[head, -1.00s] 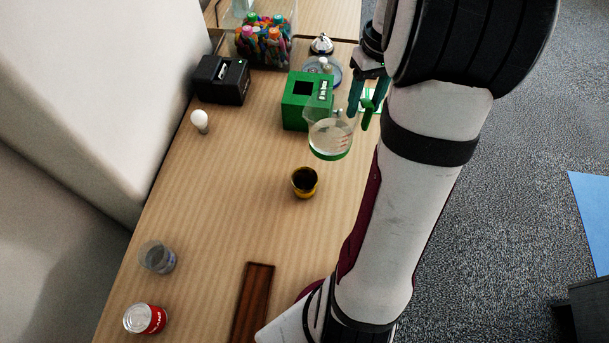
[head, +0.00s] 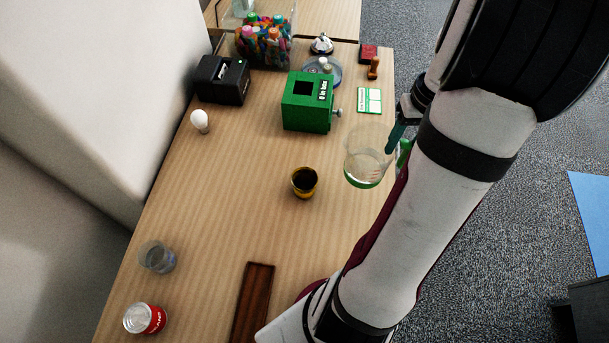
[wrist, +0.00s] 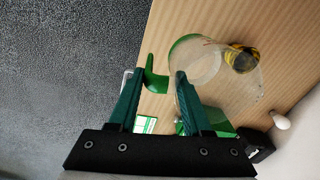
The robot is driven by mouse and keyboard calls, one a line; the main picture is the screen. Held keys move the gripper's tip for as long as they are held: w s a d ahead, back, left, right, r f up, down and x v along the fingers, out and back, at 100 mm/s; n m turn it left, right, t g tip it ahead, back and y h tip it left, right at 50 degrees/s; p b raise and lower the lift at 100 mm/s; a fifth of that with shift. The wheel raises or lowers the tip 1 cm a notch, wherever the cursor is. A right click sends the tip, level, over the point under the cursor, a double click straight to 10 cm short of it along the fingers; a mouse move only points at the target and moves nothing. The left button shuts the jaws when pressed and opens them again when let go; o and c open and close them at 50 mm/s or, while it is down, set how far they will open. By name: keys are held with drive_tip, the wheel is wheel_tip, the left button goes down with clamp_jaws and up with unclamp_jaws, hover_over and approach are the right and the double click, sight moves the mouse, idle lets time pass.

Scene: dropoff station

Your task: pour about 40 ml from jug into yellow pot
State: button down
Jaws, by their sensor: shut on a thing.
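The clear jug (head: 367,160) with a green base and green handle is in my gripper (head: 398,135), at the right side of the table in the head view. It looks raised and roughly upright, with clear liquid low inside. In the wrist view the fingers reach to the jug's green handle (wrist: 152,75), and the clear jug wall (wrist: 215,85) is beside them; the exact grip is partly hidden. The small yellow pot (head: 304,183) stands on the table left of the jug, with a dark inside. It also shows beyond the jug in the wrist view (wrist: 243,58).
A green box (head: 306,115) with a knob stands behind the pot. A black device (head: 222,80), a light bulb (head: 200,121), a clear cup (head: 157,257), a red can (head: 145,319) and a brown tray (head: 253,300) are around. Table left of the pot is clear.

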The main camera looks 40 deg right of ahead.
sight(343, 142)
wheel_tip(343, 142, down, 6)
drive_tip(key=shift+a, duration=0.1)
idle(0.4)
drive_tip(key=shift+w+a+r+g+h, duration=0.3)
drive_tip(key=shift+a+r+g+h, duration=0.05)
drive_tip(key=shift+a+r+h, duration=0.15)
drive_tip(key=shift+w+a+r+g+h, duration=0.3)
drive_tip(key=shift+a+r+g+h, duration=0.05)
drive_tip(key=shift+r+h, duration=0.15)
drive_tip(key=a+h, duration=0.1)
drive_tip(key=w+a+r+g+h, duration=0.1)
drive_tip(key=w+a+h, duration=0.1)
drive_tip(key=shift+w+a+r+g, duration=0.15)
drive_tip(key=shift+r+g, duration=0.25)
drive_tip(key=shift+w+a+r+g+h, duration=0.4)
drive_tip(key=shift+a+r+h, duration=0.2)
drive_tip(key=shift+w+a+r+g+h, duration=0.35)
drive_tip(key=shift+a+r+g+h, duration=0.05)
drive_tip(key=shift+a+r+h, duration=0.25)
drive_tip(key=shift+w+a+r+g+h, duration=0.4)
drive_tip(key=shift+a+r+h, duration=0.15)
drive_tip(key=shift+r, duration=0.05)
drive_tip(key=shift+w+a+r+h, duration=0.15)
drive_tip(key=shift+a+h, duration=0.1)
drive_tip(key=shift+h, duration=0.05)
drive_tip(key=shift+w+a+g+h, duration=0.3)
drive_tip(key=shift+a+g+h, duration=0.15)
drive_tip(key=shift+g+h, duration=0.15)
